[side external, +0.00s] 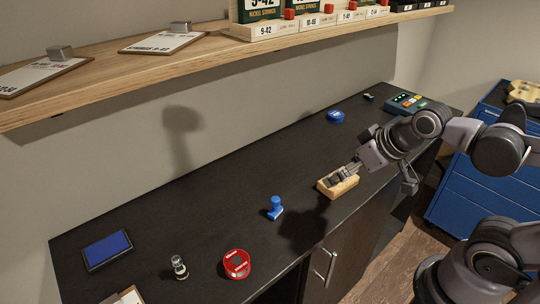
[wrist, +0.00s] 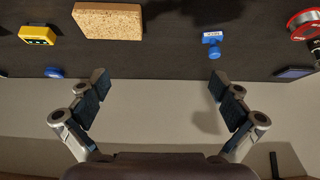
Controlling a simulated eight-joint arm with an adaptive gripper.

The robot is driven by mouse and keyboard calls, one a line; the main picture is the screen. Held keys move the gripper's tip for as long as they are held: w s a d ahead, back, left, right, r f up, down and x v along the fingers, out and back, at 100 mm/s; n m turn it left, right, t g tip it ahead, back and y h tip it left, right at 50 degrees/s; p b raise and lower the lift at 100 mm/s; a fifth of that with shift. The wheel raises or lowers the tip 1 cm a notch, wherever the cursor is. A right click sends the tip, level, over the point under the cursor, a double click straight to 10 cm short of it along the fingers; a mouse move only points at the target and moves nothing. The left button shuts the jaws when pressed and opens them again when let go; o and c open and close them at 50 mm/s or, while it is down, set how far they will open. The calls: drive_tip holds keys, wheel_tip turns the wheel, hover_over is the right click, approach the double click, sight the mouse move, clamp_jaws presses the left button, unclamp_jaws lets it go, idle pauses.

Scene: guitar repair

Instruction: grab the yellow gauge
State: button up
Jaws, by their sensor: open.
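The yellow gauge (wrist: 37,35), a small boxy yellow thing with a dark face, lies on the dark bench top at the upper left of the wrist view. I cannot make it out in the side view, where my arm covers part of the bench. My gripper (side external: 347,173) is over the bench near the cork block in the side view. In the wrist view my gripper (wrist: 157,86) is wide open with nothing between its fingers. The gauge is outside the fingers, beyond and to the left of the left one.
A cork-like block (wrist: 107,21) lies beside the gauge. A round blue thing (wrist: 54,72), a blue tool (wrist: 212,44) and a red spool (wrist: 304,24) are on the bench. A wooden shelf (side external: 120,75) with string boxes overhangs the back.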

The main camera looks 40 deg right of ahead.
drive_tip(key=c, duration=1)
drive_tip(key=shift+o, duration=0.2)
drive_tip(key=w+d+f+m+g+h, duration=0.15)
drive_tip(key=w+d+m+g, duration=0.25)
drive_tip(key=d+m, duration=0.65)
drive_tip(key=w+d+f+m+g+h, duration=0.1)
drive_tip(key=w+d+m+g+h, duration=0.3)
drive_tip(key=d+m, duration=0.6)
drive_tip(key=shift+n+y, duration=0.45)
drive_tip(key=shift+y, duration=0.1)
drive_tip(key=shift+w+d+x, duration=0.15)
drive_tip(key=shift+w+x, duration=0.05)
drive_tip(key=shift+x, duration=1.5)
drive_tip(key=shift+w+d+x, duration=0.2)
drive_tip(key=shift+w+x, duration=0.05)
drive_tip(key=shift+x, duration=1.5)
drive_tip(key=shift+w+d+x, duration=0.15)
drive_tip(key=shift+w+x, duration=0.05)
drive_tip(key=shift+x, duration=1.5)
